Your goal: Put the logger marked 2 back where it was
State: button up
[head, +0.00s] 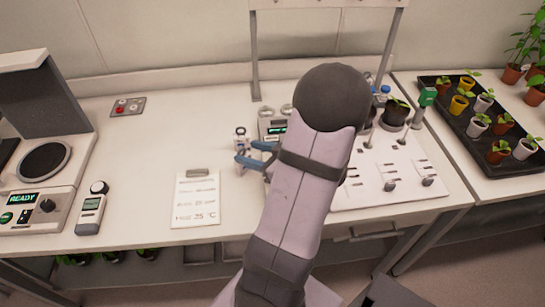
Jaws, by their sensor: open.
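My gripper (250,155) is low over the middle of the bench, its blue fingers pointing left and spread apart. A small pale upright item with a dark round top (240,132) stands right at the fingertips; I cannot tell whether they touch it. A handheld device with a round head and a green display (90,212), which looks like a logger, lies on the bench at the left. A grey unit with a green display (273,129) is partly hidden behind my arm. No number 2 is readable on any of them.
A clipboard with a written sheet (197,200) lies left of my arm. A machine reading READY (30,208) stands far left. A grey button box (128,106) lies behind. A white panel with levers (405,192) and a black seedling tray (477,160) are right.

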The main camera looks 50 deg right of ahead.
jog(key=v, duration=0.9)
jog(key=shift+s+r, duration=0.15)
jog(key=shift+s, duration=0.2)
